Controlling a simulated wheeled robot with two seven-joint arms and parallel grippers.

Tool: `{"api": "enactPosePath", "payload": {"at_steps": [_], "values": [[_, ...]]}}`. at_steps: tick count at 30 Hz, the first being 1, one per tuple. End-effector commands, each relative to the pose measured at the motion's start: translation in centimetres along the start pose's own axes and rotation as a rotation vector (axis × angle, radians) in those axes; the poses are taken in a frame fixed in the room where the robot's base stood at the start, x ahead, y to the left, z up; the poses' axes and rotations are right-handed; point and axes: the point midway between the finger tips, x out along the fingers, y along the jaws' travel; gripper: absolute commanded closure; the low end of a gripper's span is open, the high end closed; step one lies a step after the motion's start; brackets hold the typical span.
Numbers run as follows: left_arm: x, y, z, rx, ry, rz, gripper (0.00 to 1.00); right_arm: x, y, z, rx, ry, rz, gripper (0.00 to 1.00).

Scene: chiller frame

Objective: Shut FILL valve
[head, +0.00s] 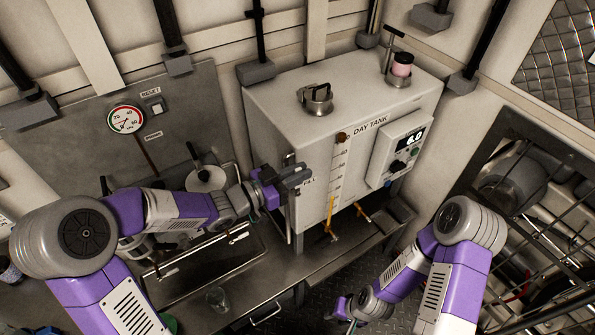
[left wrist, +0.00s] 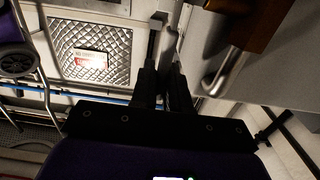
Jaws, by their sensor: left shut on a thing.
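The white day tank (head: 290,115) stands in the middle of the head view, with a FILL label (head: 307,182) on its front left part. My left gripper (head: 300,173) is at the tank's left front edge, beside that label. In the left wrist view its two dark fingers (left wrist: 163,85) are close together, shut on a grey metal lever (left wrist: 168,42), which I take to be the FILL valve handle. The valve body is mostly hidden by the gripper. My right gripper (head: 342,308) is low in the head view, away from the tank; its fingers are not clear.
Yellow-handled valves (head: 331,218) hang below the tank front. A control box (head: 398,148) reading 6.0 is on the tank's right. A round gauge (head: 126,119) is on the left panel. A steel counter (head: 230,300) with a glass lies below; a barred rack stands right.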

Motion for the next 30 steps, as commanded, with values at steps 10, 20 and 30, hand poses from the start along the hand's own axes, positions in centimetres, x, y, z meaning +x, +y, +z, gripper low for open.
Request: {"api": "enactPosePath", "payload": {"at_steps": [10,20,30], "values": [[1.4,0.1,-0.6,-0.001,-0.184,0.003,1.0,-5.0,-1.9,0.2,0.0,0.0,0.0,0.61],[3.0,0.1,0.0,-0.002,-0.407,0.003,1.0,-10.3,-3.9,0.5,0.0,0.0,0.0,0.61],[4.0,0.1,0.9,-0.002,-0.557,0.002,1.0,-13.6,-5.1,0.6,0.0,0.0,0.0,0.61]]}}
